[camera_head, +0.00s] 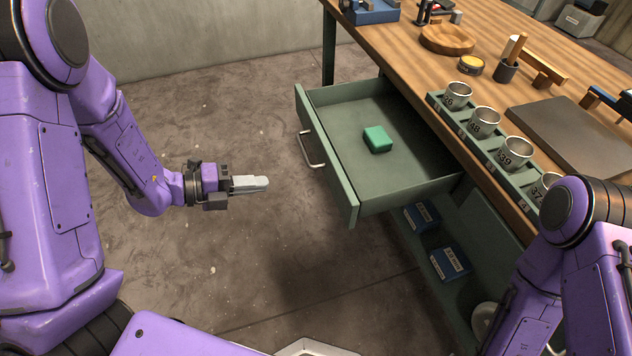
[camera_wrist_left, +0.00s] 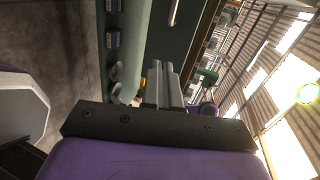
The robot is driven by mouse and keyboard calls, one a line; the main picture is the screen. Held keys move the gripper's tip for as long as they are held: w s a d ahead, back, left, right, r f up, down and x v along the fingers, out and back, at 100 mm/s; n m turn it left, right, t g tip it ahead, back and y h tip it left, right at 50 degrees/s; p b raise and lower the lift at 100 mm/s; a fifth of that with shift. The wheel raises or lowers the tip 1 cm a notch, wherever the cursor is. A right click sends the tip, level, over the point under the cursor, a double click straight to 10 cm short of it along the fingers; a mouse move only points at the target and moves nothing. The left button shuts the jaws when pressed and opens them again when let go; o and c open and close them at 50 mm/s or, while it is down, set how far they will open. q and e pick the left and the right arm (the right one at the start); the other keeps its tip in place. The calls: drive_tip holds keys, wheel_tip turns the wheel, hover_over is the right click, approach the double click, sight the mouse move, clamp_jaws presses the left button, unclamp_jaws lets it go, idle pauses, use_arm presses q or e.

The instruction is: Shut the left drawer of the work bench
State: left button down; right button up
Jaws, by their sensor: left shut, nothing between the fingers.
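The left drawer (camera_head: 380,185) of the work bench (camera_head: 400,45) is pulled out and open in the head view, with a green block (camera_head: 377,139) lying inside it. A metal handle (camera_head: 309,150) is on the drawer's front panel, and a handle (camera_wrist_left: 174,12) also shows at the top of the left wrist view. My left gripper (camera_head: 262,184) is shut and empty, to the left of the drawer front and apart from it. Its closed fingers (camera_wrist_left: 163,88) show in the left wrist view. My right arm shows at the lower right of the head view, but its gripper is out of sight.
Several metal cups (camera_head: 485,121) stand in a green rack along the bench edge. Blue boxes (camera_head: 449,262) sit on a shelf below the drawer. The floor (camera_head: 215,110) left of the drawer is clear.

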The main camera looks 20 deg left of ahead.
sight(330, 177)
use_arm(q)
drive_tip(key=x, duration=0.4)
drive_tip(key=p+x, duration=0.1)
drive_tip(key=x, duration=0.3)
drive_tip(key=r+p+x, duration=0.1)
drive_tip(key=x, duration=0.4)
drive_tip(key=shift+s+d, duration=0.1)
drive_tip(key=shift+d, duration=0.1)
drive_tip(key=shift+w+d, duration=0.25)
drive_tip(key=shift+d, duration=0.15)
drive_tip(key=shift+f, duration=0.1)
drive_tip(key=shift+w, duration=0.1)
